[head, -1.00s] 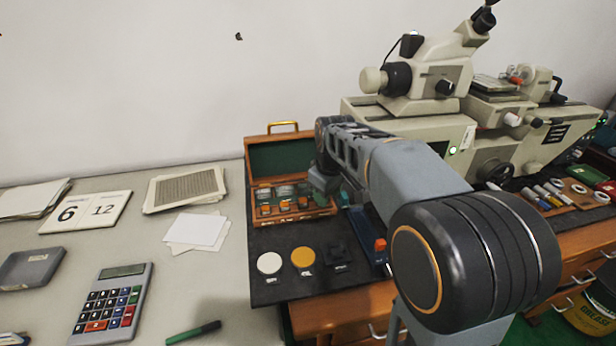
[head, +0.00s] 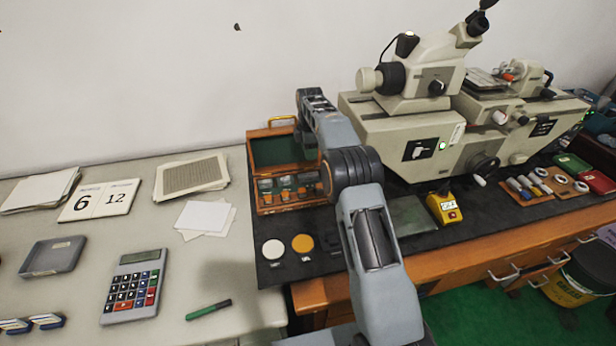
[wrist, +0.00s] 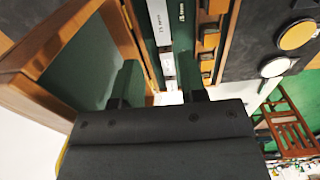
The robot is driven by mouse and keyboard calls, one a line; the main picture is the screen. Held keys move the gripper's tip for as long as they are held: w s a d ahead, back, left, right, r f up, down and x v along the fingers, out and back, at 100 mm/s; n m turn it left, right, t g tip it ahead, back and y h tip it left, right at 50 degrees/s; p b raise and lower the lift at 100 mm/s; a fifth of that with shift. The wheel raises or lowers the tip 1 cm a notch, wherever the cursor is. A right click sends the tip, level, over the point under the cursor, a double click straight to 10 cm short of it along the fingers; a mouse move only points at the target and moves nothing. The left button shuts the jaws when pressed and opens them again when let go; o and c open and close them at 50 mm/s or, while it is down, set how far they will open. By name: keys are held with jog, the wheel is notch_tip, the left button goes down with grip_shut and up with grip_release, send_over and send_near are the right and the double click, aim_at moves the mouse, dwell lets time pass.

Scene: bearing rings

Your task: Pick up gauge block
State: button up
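The wooden gauge case (head: 264,208) stands open at the back left of the dark mat, its green-lined lid (head: 275,150) raised. In the wrist view, a silver gauge block (wrist: 160,24) with a millimetre marking lies in the green-lined case, near the top centre. A second pale block (wrist: 168,64) shows below it. My gripper (wrist: 158,85) is open, its two dark fingers apart on either side of the line of blocks. I cannot tell whether a finger touches a block. The gripper is hard to make out in the head view.
White (head: 273,250) and yellow (head: 302,243) discs lie on the mat in front of the case. The large measuring machine (head: 400,130) stands to the right. A yellow device (head: 444,208) sits on the mat. A calculator (head: 134,287) lies on the left table.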

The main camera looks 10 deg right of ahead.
send_over(308, 175)
jog(key=f, duration=0.5)
jog(key=shift+d+f, duration=0.2)
jog(key=shift+f, duration=0.1)
jog(key=shift+a+f+p, duration=0.15)
jog(key=shift+f+p, duration=0.7)
jog(key=shift+f, duration=1.8)
grip_shut()
